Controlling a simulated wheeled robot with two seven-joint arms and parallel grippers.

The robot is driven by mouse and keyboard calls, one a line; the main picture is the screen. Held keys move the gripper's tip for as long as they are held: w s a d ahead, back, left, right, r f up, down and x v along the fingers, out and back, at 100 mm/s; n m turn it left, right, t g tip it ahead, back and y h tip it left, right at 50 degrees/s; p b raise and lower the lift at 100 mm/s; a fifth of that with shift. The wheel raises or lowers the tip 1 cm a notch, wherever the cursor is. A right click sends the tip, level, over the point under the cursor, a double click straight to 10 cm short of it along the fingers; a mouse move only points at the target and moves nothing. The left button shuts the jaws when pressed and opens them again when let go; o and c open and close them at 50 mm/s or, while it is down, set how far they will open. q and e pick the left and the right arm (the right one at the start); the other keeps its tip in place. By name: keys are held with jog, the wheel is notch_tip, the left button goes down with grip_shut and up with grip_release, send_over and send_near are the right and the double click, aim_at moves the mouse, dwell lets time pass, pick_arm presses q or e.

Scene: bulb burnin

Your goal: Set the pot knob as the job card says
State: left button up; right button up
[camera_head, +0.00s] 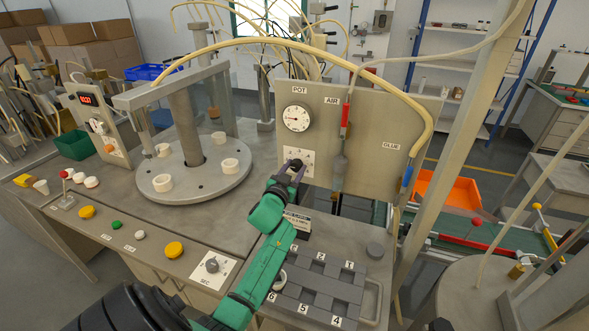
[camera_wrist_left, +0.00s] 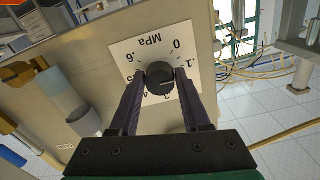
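The pot knob is a round black knob (camera_wrist_left: 160,78) on a white dial plate marked in MPa from 0 to .6. A pale pointer line on it faces the low-number side. In the head view the plate (camera_head: 288,158) sits low on a beige panel (camera_head: 375,115), below the round POT gauge (camera_head: 296,118), whose needle points left. My left gripper (camera_head: 293,166) reaches the knob; in the wrist view its dark fingers (camera_wrist_left: 161,80) lie along both sides of it, seemingly touching. A small white printed card (camera_head: 297,219) stands below, partly behind my arm, its text unreadable. My right gripper is out of view.
A grey turntable (camera_head: 195,182) with white rings stands left of the panel. A grey tray with numbered slots (camera_head: 318,283) lies in front. A hose runs over the panel, with AIR and GLUE fittings on its right. A SEC knob (camera_head: 212,266) is at the bench front.

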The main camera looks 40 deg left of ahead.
pick_arm(q)
grip_shut()
jog(key=m+b, duration=0.1)
jog(key=m, duration=0.2)
jog(key=shift+f+m, duration=0.1)
jog(key=shift+m, duration=0.3)
jog(key=m+b, duration=0.1)
jog(key=m, duration=0.3)
jog(key=shift+m+b, duration=0.3)
jog(key=m+b, duration=0.1)
jog(key=m, duration=0.8)
jog(key=shift+b, duration=0.35)
jog(key=shift+m, duration=0.3)
